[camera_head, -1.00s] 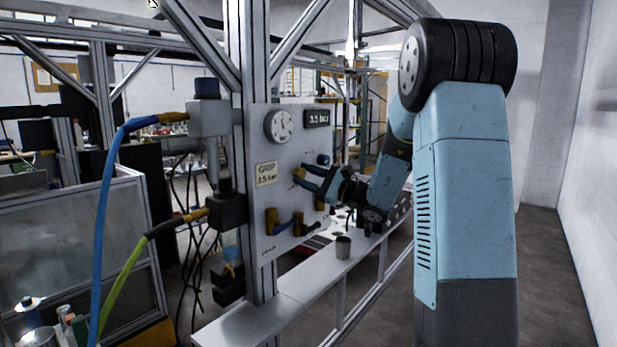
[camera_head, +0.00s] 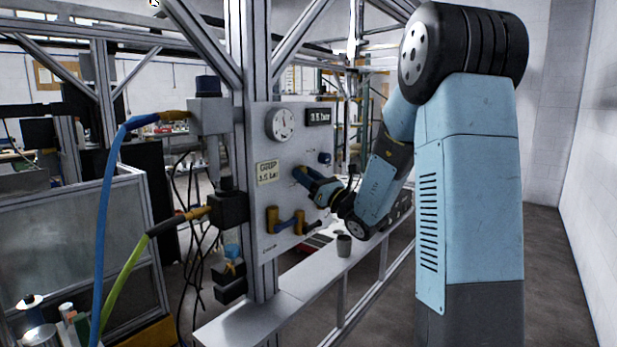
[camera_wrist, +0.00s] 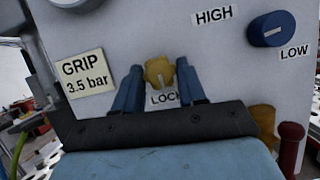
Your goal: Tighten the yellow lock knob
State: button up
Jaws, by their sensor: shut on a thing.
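The yellow lock knob (camera_wrist: 159,71) is on the grey panel, above a label reading LOCK that is partly hidden. In the wrist view my gripper (camera_wrist: 160,80) has one blue finger on each side of the knob and is shut on it. In the head view my gripper (camera_head: 305,177) reaches the panel (camera_head: 262,220) from the right, and its fingers mostly hide the knob. The dial gauge (camera_head: 281,124) and the digital display (camera_head: 318,117) are above. The display's digits are too blurred to read.
A blue knob (camera_wrist: 271,29) sits between HIGH and LOW labels. A sign (camera_wrist: 86,75) reads GRIP 3.5 bar. A grey cup (camera_head: 343,245) stands on the ledge (camera_head: 300,285).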

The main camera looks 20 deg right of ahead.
jog(key=shift+m+t+h, duration=0.3)
jog(key=shift+m+h, duration=0.2)
jog(key=shift+m, duration=0.5)
jog(key=shift+d, duration=0.1)
jog(key=o, duration=1)
jog(key=shift+o, duration=0.2)
jog(key=v, duration=1.3)
jog(key=shift+s+f, duration=0.2)
jog(key=shift+s, duration=0.1)
jog(key=shift+d, duration=0.1)
